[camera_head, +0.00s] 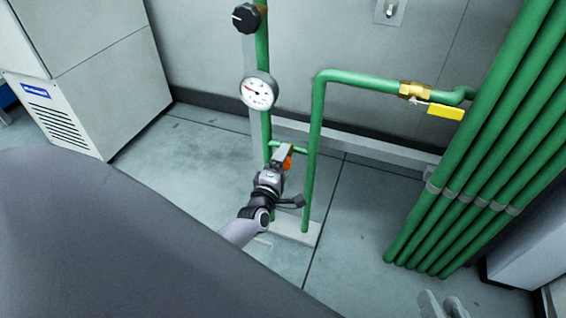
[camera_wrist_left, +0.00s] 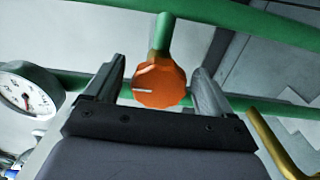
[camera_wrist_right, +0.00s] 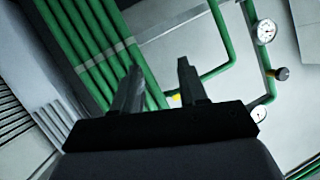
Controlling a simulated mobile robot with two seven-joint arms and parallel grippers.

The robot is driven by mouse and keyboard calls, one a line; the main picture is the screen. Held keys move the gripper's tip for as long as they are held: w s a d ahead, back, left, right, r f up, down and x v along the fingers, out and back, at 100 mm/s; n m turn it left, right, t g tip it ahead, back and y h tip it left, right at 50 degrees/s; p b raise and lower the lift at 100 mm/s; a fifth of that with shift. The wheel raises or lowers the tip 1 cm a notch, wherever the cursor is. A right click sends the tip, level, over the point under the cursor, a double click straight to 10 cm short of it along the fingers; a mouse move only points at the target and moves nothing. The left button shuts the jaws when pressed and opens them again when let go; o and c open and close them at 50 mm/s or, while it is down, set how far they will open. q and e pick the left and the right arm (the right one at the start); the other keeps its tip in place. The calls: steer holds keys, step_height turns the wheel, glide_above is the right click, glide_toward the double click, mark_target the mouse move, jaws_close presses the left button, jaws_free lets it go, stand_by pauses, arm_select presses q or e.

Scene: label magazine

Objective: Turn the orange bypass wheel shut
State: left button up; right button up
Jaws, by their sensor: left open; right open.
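The orange bypass wheel (camera_wrist_left: 160,82) is a faceted knob with a white mark line, on a short stem from a green pipe. In the head view only a bit of the orange wheel (camera_head: 287,162) shows past my left gripper (camera_head: 284,158). In the left wrist view my left gripper (camera_wrist_left: 158,90) is open, with one finger on each side of the wheel and a visible gap to each. My right gripper (camera_wrist_right: 157,88) is open and empty; its fingertips also show at the bottom right of the head view (camera_head: 443,305).
A pressure gauge (camera_head: 259,91) and a black knob (camera_head: 246,18) sit on the left green pipe. A brass valve with a yellow lever (camera_head: 446,112) is on the upper right pipe. Several thick green pipes (camera_head: 470,150) stand at the right. A grey cabinet (camera_head: 85,70) stands at the left.

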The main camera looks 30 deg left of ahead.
arm_select(q)
steer(key=p+v, duration=0.2)
steer(key=v, duration=0.5)
arm_select(e)
steer(key=shift+s+d+h, duration=0.2)
steer(key=shift+d+h, duration=0.1)
steer(key=shift+d, duration=0.2)
steer(key=shift+s+d+h, duration=0.15)
steer(key=shift+d+h, duration=0.15)
steer(key=shift+d, duration=0.2)
steer(key=shift+r, duration=0.15)
